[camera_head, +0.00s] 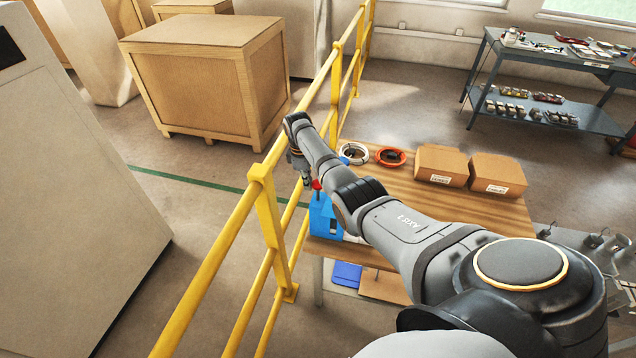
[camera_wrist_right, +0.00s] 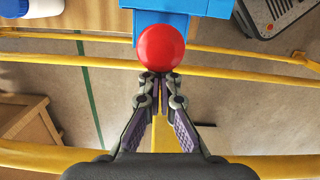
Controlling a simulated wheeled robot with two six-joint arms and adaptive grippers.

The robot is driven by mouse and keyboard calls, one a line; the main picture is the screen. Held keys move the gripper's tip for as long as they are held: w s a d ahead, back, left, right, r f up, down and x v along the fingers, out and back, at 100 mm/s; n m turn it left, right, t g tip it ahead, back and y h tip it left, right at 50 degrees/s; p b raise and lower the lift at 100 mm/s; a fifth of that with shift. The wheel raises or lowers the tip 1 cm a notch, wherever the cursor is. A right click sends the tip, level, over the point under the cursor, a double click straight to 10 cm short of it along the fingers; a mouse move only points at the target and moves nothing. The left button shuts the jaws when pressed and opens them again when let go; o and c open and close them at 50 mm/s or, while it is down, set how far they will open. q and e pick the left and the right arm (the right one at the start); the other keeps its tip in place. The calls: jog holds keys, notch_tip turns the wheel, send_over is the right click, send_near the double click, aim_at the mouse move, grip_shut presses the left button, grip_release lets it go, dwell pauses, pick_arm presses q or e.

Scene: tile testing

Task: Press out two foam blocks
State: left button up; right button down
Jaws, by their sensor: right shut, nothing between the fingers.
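A blue box-like device (camera_head: 325,215) stands at the left end of the wooden table. A red ball knob (camera_head: 317,185) shows at its top. In the right wrist view the red knob (camera_wrist_right: 161,47) is large, just beyond my fingertips, with part of the blue device (camera_wrist_right: 175,14) behind it. My right gripper (camera_wrist_right: 159,80) is shut and empty, its tips at the knob's lower edge in the picture; I cannot tell whether they touch it. In the head view my right gripper (camera_head: 309,181) is small beside the knob. My left gripper is not in view. I cannot make out any foam blocks.
Two cardboard boxes (camera_head: 441,165) (camera_head: 497,175), an orange ring-shaped coil (camera_head: 391,157) and a white coil (camera_head: 353,153) lie on the wooden table (camera_head: 420,204). A yellow railing (camera_head: 262,190) runs close by its left end. A workbench (camera_head: 560,55) stands behind.

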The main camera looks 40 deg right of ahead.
notch_tip(320, 180, up, 11)
jog(key=a, duration=0.1)
jog(key=shift+w, duration=0.45)
dwell(1.0)
